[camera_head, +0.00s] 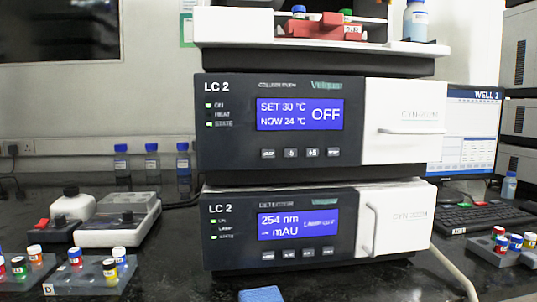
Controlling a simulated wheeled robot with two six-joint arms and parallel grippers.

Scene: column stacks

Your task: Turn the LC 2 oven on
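The LC 2 column oven (380,148) is the upper unit of the stack in the middle of the head view. Its dark front panel carries a blue screen (300,114) reading "SET 30 °C", "NOW 24 °C" and "OFF". A row of several small buttons (300,153) sits under the screen; their labels are too small to read surely. Status lights (209,114) labelled ON, HEAT and STATE are at the left of the panel. The white door on the right with its handle is shut. Neither of my grippers shows.
The LC 2 detector (406,210) stands below the oven, its screen reading "254 nm". A tray with bottles (415,22) is on top. Vial racks (90,276) and bench devices (118,224) stand left, a monitor (468,125) and keyboard right. A blue block (261,294) lies in front.

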